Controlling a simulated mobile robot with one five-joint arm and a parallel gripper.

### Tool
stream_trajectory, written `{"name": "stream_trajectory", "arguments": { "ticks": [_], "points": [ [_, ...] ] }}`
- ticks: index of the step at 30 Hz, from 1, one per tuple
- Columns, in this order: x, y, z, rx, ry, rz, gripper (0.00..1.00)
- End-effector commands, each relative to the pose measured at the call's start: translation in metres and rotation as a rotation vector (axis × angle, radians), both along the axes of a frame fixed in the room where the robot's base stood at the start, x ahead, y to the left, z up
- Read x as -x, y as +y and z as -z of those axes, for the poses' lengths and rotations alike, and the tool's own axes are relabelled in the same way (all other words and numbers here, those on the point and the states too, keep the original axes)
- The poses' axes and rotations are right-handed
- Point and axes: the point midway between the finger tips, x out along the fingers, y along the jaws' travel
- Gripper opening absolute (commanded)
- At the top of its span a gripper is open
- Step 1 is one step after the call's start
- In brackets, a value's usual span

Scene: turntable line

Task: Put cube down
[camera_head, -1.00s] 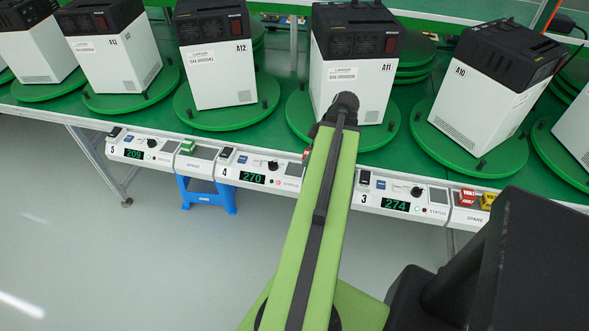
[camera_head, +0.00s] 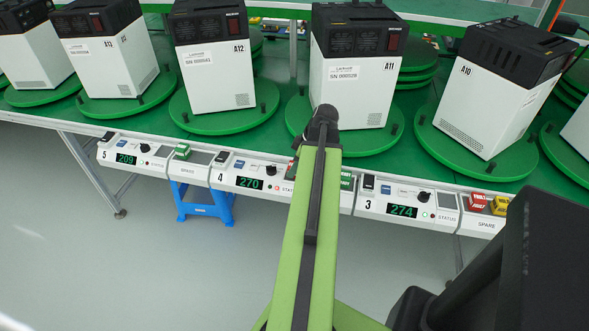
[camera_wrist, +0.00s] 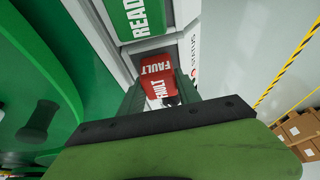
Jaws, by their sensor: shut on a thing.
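A red cube lettered FAULT (camera_wrist: 157,70) sits between the fingers of my gripper (camera_wrist: 162,96) in the wrist view, with two lettered faces showing. My gripper is shut on it. The cube is over or at a control panel's pale edge, close to the word STATUS; I cannot tell whether it touches the panel. A green piece lettered READY (camera_wrist: 135,18) lies just beyond it. In the head view my arm hides the gripper, in front of the panel numbered 4 (camera_head: 225,178). A sliver of red (camera_head: 292,168) and a green READY piece (camera_head: 347,182) show beside the arm.
Panel 3 (camera_head: 372,208) is to the right, with a red FAULT cube (camera_head: 478,201) and a yellow cube (camera_head: 501,205) on the spare section. A green cube (camera_head: 182,150) is farther left. Black-and-white machines stand on green turntables (camera_head: 225,122) behind. The floor in front is mostly clear.

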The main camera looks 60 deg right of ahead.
Motion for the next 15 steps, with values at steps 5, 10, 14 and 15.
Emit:
{"name": "stream_trajectory", "arguments": {
  "ticks": [5, 10, 14, 15],
  "points": [
    [-0.0001, 0.0001, 0.0033, 0.000, 0.000, 0.000, 0.42],
    [-0.0003, 0.0003, 0.0025, 0.000, 0.000, -0.001, 0.61],
    [-0.0004, 0.0003, 0.0025, 0.000, 0.000, -0.001, 0.61],
    [-0.0004, 0.0003, 0.0025, 0.000, 0.000, -0.001, 0.61]
  ]
}}
